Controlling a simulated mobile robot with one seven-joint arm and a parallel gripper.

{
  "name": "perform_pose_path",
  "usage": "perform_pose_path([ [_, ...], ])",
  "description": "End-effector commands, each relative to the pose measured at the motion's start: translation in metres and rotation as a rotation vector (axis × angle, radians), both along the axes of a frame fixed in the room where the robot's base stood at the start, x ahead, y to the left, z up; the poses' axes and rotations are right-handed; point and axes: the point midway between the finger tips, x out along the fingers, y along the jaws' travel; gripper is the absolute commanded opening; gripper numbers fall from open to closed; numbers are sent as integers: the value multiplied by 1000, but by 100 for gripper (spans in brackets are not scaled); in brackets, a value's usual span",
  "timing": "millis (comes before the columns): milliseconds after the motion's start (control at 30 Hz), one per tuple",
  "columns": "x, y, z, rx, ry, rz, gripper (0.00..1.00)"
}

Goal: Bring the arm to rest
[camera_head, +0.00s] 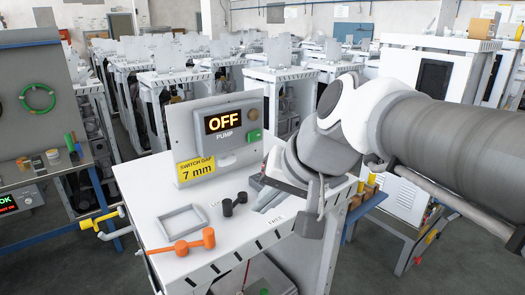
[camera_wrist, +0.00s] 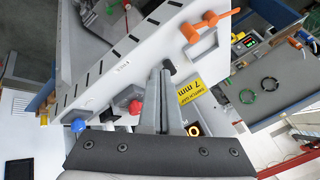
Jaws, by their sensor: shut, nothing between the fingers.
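My gripper (camera_wrist: 161,75) is shut, its two fingers together and empty in the wrist view. In the head view my arm reaches in from the right and my gripper hangs over the right part of the white cabinet top (camera_head: 150,185). The grey pump box (camera_head: 228,128) stands at the back of that top; its display reads OFF above the word PUMP. A green switch (camera_head: 254,136) sits at its lower right. A yellow sign (camera_head: 195,170) reads SWITCH GAP 7 mm. My wrist hides part of the top's right side.
An orange handle (camera_head: 183,247), a grey rectangular frame (camera_head: 181,219) and dark cylinders (camera_head: 227,208) are on the cabinet top. A bench (camera_head: 40,190) with green rings above it stands left. Several white cabinets fill the background. A blue-framed table (camera_head: 368,203) stands right.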

Motion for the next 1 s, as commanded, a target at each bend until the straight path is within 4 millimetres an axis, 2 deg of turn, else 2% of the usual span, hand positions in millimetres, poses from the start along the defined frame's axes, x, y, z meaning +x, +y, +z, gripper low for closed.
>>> perform_pose_path([
  [200, -8, -2, 11, 0, -1, 0, 0],
  [567, -12, -7, 8, -16, -2, -3, 0],
  [667, -26, -30, -5, -87, -11, -16, 0],
  [800, -57, -80, -36, -243, -21, -35, 0],
  [900, -77, -109, -55, -339, -24, -40, 0],
  [1000, -91, -128, -68, -404, -24, -40, 0],
])
